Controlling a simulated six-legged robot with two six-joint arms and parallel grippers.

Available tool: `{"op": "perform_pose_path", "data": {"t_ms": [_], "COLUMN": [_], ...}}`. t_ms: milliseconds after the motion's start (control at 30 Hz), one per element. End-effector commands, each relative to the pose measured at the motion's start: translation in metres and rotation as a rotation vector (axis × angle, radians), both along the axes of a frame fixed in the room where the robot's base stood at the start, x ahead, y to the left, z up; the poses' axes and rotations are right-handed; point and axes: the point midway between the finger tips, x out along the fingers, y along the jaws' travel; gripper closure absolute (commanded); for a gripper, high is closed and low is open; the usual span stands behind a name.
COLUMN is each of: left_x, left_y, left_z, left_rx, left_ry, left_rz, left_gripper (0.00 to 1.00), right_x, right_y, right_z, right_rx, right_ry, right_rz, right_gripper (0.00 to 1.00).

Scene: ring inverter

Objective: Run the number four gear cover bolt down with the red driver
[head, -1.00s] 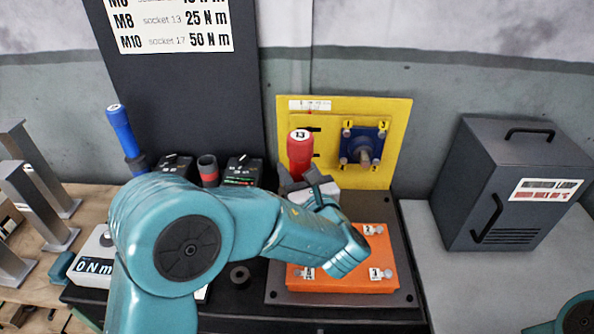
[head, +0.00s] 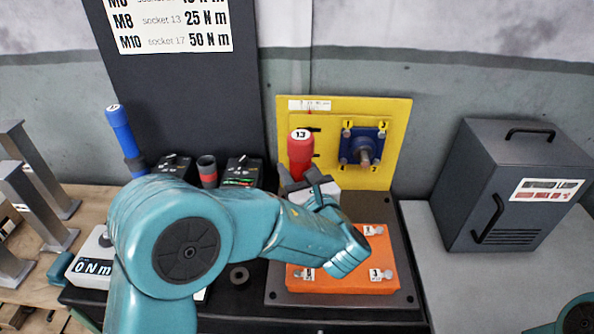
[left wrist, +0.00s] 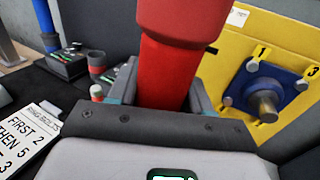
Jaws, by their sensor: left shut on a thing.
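The red driver (head: 300,158), marked 13 on its cap, stands roughly upright behind the orange gear cover (head: 340,284). My left gripper (head: 306,184) is shut on it. In the left wrist view, the red driver (left wrist: 172,60) rises between the jaws of my left gripper (left wrist: 165,98); its lower end is hidden. The orange cover lies on a dark plate with bolts beside small number tags, including a front-left bolt (head: 298,274) and a front-right bolt (head: 386,274). I cannot read for sure which is number four. My arm hides part of the cover. My right gripper is out of view.
A yellow panel (head: 399,120) with a blue flange (head: 377,140) stands close behind the driver. A blue driver (head: 120,130) stands at the left near dark controllers (head: 243,172).

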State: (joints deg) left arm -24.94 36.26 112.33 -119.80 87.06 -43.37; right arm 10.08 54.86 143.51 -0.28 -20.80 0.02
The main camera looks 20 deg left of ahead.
Motion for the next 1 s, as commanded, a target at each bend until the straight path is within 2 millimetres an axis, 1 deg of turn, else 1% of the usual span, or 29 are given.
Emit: {"op": "perform_pose_path", "data": {"t_ms": [233,1000], "left_x": [0.0001,0.0001], "left_y": [0.0001,0.0001], "left_z": [0.0019,-0.0077], "left_rx": [0.000,0.000], "left_ry": [-0.005,-0.005], "left_rz": [0.000,0.000], "left_gripper": [0.90,0.90], "right_x": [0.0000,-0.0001], "right_y": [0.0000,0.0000], "right_z": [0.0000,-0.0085], "right_rx": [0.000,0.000], "right_ry": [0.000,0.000], "right_rz": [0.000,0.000], "right_gripper": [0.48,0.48]}}
